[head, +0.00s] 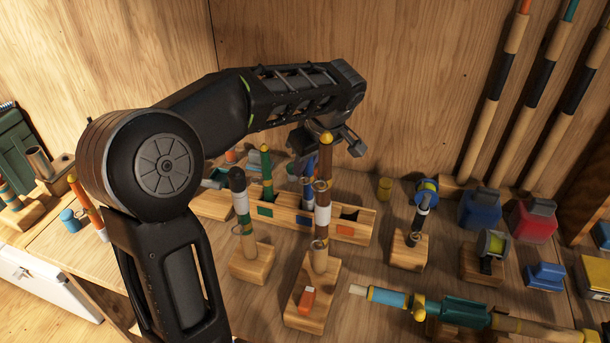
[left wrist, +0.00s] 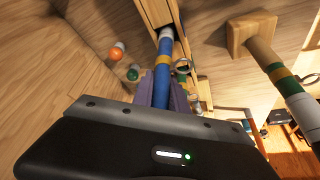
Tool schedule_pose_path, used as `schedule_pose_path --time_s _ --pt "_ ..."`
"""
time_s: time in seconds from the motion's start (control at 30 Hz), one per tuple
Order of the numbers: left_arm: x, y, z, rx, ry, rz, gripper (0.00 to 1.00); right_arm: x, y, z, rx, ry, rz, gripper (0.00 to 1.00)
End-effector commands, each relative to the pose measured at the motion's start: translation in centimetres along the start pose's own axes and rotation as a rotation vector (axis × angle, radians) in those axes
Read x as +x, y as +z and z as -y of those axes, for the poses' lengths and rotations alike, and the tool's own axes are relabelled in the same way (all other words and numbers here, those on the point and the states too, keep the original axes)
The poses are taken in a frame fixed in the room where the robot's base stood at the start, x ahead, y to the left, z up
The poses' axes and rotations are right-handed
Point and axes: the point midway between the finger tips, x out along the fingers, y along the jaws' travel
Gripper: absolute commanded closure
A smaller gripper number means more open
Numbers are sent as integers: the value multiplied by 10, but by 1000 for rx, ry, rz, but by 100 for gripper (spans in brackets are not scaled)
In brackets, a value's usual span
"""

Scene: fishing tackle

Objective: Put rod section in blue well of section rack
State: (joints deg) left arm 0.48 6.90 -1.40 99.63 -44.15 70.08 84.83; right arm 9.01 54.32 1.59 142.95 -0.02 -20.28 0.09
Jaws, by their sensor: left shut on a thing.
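The rod section is blue with a yellow band and a whitish end. In the left wrist view the rod section (left wrist: 161,62) runs between my fingers, its whitish end at an opening of the wooden rack. My left gripper (left wrist: 162,92) is shut on it. In the head view the gripper (head: 322,150) is above the section rack (head: 372,222), partly behind a brown rod. The blue rod section (head: 308,186) stands roughly upright at the rack's middle well, partly hidden. I cannot tell how deep its end is. A green rod (head: 266,172) stands in the well to the left. My right gripper is out of view.
A brown and white rod (head: 323,200) on a wooden stand is close in front of the rack. A dark-topped rod (head: 241,200) stands to its left. Reels (head: 425,195), bottles (head: 480,208) and a lying teal rod (head: 465,311) crowd the right.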

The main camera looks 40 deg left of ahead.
Motion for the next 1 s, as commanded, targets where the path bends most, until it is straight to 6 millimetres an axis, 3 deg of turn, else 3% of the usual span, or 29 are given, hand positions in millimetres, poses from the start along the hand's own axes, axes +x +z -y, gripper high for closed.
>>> schedule_pose_path --time_s 0.27,0.67,0.7,0.93,1.0 --pt "30 13 1 2 -3 2 100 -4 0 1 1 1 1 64" --pt "36 15 1 1 -1 1 100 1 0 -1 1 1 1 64" --pt "35 15 1 1 -1 1 80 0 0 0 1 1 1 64" --pt "35 15 1 1 -1 1 61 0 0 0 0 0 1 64" --pt "35 15 1 1 -1 1 60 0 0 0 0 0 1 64"
